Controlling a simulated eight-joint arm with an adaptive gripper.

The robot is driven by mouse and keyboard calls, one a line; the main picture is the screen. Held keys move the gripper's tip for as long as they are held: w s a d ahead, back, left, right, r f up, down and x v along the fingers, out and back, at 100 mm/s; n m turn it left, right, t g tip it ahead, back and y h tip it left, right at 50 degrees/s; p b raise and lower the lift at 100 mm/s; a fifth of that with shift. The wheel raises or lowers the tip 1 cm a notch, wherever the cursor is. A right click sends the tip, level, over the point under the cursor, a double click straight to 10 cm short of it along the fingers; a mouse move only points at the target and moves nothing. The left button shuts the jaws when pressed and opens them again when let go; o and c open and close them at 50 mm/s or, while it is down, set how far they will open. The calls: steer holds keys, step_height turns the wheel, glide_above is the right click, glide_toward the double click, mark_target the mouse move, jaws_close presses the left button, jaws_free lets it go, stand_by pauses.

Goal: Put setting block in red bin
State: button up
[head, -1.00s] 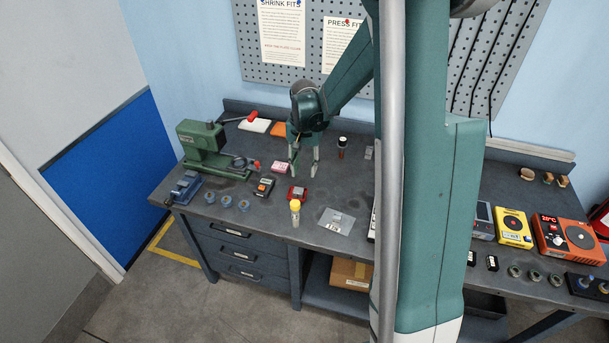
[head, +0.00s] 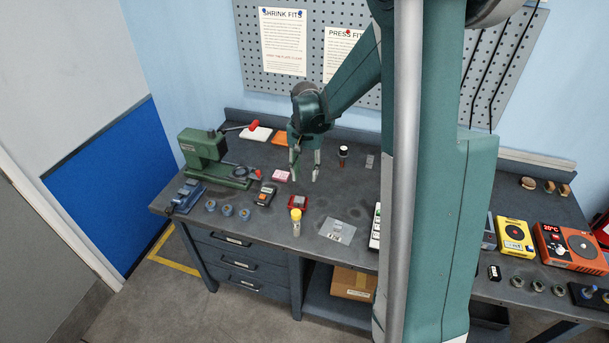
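A small red bin (head: 299,202) stands near the front of the bench, left of the picture's middle, behind a yellow-capped bottle. Something grey shows inside it; I cannot tell for certain whether this is the setting block. No other clear setting block can be made out. My gripper (head: 305,173) points down above the bench, a little behind the red bin in the picture. Its two fingers are spread apart, with nothing visible between them.
The yellow-capped bottle (head: 296,221) stands close in front of the bin. A pink block (head: 282,175), an orange-and-black device (head: 265,195) and a green press (head: 207,156) are to the left. A clear bag (head: 337,230) lies right. My arm hides part of the bench.

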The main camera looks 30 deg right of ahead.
steer(key=s+a+r+n+t, duration=0.2)
steer(key=s+a+r+n, duration=0.1)
steer(key=s+a+r, duration=0.5)
steer(key=s+a+r+n+t, duration=0.3)
steer(key=s+a+r, duration=0.3)
steer(key=s+r, duration=0.4)
steer(key=s+a+n+t, duration=0.2)
steer(key=s+a+n, duration=0.1)
steer(key=s, duration=0.6)
steer(key=shift+s+a+r, duration=0.2)
steer(key=shift+s+a, duration=0.05)
